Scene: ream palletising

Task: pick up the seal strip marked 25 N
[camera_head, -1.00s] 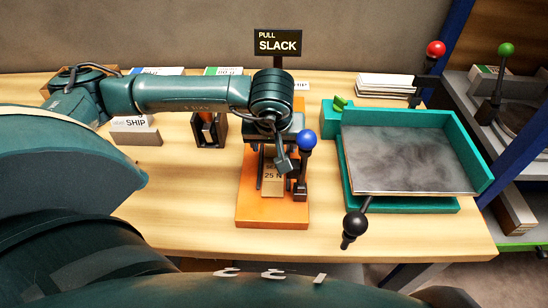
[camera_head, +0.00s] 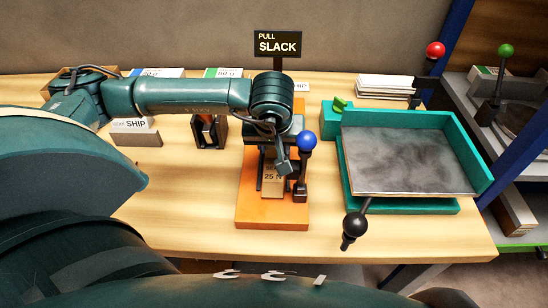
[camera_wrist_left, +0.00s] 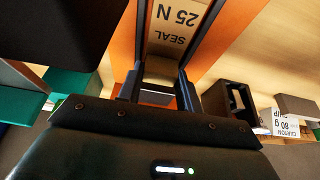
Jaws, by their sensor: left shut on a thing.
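The seal strip (camera_head: 272,187), a tan band marked 25 N, lies along the orange base (camera_head: 245,212) of the fixture under the PULL SLACK sign (camera_head: 278,44). It also shows in the left wrist view (camera_wrist_left: 180,28), where SEAL and 25 N read upside down. My left gripper (camera_head: 272,165) is over the strip, pointing down. In the left wrist view my left gripper's fingers (camera_wrist_left: 159,88) stand either side of the strip's near end and are shut on it. The wrist hides part of the strip in the head view. My right gripper is out of view.
A blue-knobbed lever (camera_head: 307,141) stands close to the right of my left gripper. Farther right is a teal tray (camera_head: 402,203) with a grey plate and a black-knobbed handle (camera_head: 355,224). A SHIP holder (camera_head: 136,136) stands left. The front left tabletop is clear.

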